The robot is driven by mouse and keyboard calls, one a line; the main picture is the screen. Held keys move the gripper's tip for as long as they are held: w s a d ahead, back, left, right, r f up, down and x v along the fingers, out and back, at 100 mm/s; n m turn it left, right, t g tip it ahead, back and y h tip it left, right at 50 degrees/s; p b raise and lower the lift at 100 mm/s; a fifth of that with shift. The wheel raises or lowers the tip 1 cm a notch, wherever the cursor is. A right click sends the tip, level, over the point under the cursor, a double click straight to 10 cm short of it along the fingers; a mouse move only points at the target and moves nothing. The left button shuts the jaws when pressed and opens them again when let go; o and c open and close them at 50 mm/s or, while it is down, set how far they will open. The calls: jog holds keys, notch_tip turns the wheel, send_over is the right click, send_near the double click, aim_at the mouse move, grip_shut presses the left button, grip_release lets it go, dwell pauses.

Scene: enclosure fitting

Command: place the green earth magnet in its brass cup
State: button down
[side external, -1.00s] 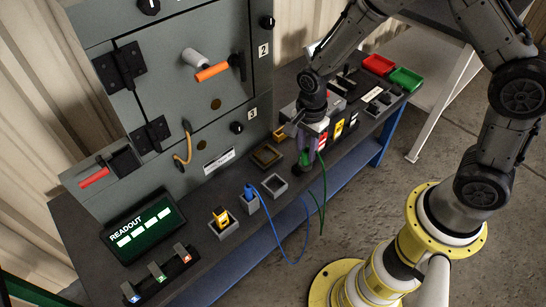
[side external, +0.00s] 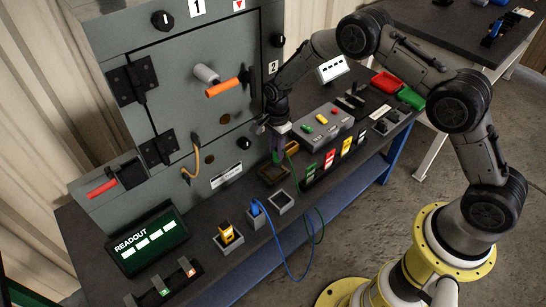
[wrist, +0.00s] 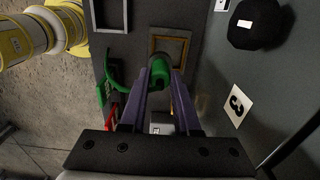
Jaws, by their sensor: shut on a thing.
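My gripper (side external: 278,155) is shut on the green earth magnet (wrist: 160,72), a green rounded piece with a green cable. In the side external view the magnet (side external: 277,157) is mostly hidden between the fingers. The brass cup (wrist: 184,40) is a square dark recess with a brass rim. In the side external view the cup (side external: 264,178) sits on the bench just below my gripper. In the wrist view the magnet overlaps the cup's near part. I cannot tell whether it touches the cup.
A grey cup (side external: 281,203) stands empty, beside a blue plug in a holder (side external: 256,210) and a yellow-black piece in another (side external: 228,234). A rack of coloured tags (side external: 330,160) is right of my gripper. The grey cabinet (side external: 215,150) rises close behind the brass cup.

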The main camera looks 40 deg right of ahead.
aim_at(273, 158)
jog(key=shift+w+f, duration=0.85)
jog(key=shift+f, duration=1.6)
jog(key=shift+f, duration=0.15)
jog(key=c, duration=0.6)
grip_release()
jog(key=shift+c, duration=0.2)
